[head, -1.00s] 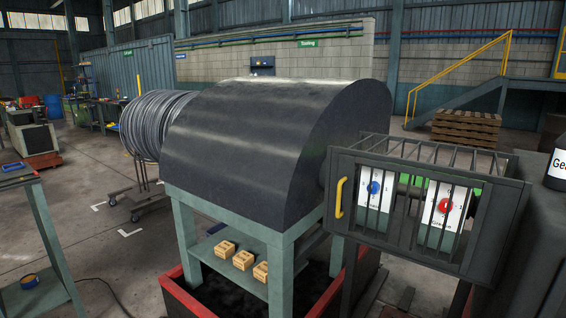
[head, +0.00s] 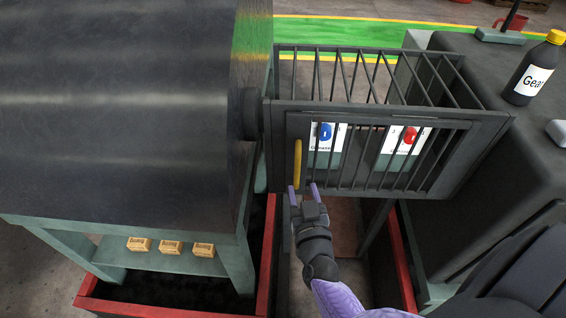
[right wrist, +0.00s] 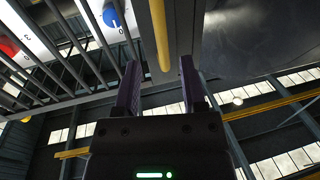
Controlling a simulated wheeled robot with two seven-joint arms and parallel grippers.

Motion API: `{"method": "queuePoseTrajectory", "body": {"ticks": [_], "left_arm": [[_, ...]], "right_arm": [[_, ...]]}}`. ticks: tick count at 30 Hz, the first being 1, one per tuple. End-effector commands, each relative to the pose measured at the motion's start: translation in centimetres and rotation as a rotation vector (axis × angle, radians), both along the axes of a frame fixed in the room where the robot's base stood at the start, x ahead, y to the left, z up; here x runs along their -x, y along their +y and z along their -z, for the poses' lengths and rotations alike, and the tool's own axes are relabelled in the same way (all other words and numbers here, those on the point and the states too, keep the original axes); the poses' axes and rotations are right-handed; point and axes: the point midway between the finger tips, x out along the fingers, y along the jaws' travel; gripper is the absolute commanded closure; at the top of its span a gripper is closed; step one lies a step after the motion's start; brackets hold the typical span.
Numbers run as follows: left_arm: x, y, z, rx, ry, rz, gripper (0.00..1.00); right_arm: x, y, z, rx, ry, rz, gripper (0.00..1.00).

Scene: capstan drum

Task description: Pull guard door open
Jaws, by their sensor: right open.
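The guard door (head: 380,155) is a dark barred panel on the front of a barred cage, and it looks shut. Its yellow upright handle (head: 297,163) is at the door's left edge. My right gripper (head: 303,190) is open and just below and in front of the handle. In the right wrist view, the handle (right wrist: 160,35) lies ahead, between the lines of the open fingers (right wrist: 160,80), with no visible contact. Behind the bars are white panels with a blue knob (head: 324,131) and a red knob (head: 410,136). My left gripper is not in view.
The large dark drum cover (head: 110,100) stands left of the cage on a green frame with several small boxes (head: 170,247). A dark cabinet (head: 480,130) at the right carries a black bottle (head: 535,70). A red-rimmed tray (head: 264,270) lies below.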

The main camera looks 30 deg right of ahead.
Motion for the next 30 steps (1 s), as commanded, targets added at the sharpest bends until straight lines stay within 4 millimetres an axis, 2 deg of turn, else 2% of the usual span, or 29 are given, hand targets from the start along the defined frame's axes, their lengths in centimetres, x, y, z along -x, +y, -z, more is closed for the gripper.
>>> {"method": "queuePoseTrajectory", "body": {"ticks": [1, 3, 9, 19, 26, 27, 30], "left_arm": [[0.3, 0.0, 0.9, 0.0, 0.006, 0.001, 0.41], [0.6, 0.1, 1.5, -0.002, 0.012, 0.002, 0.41], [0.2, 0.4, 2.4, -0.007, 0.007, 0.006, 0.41], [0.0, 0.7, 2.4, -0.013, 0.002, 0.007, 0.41], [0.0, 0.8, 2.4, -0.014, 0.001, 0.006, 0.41], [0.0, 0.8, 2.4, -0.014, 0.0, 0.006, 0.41], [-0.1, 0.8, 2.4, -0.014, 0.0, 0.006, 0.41]], "right_arm": [[-1.2, -0.4, 0.4, 0.0, -0.004, 0.0, 0.47], [-2.7, -1.0, 0.4, -0.001, -0.004, 0.0, 0.47], [-5.3, -1.9, 0.3, 0.0, 0.001, -0.002, 0.47], [-5.9, -2.1, 0.1, 0.0, 0.002, -0.002, 0.47], [-5.8, -2.1, 0.1, 0.0, 0.002, -0.002, 0.95], [-5.8, -2.1, 0.1, 0.0, 0.002, -0.002, 1.0], [-5.8, -2.1, 0.1, 0.0, 0.002, -0.002, 1.0]]}}
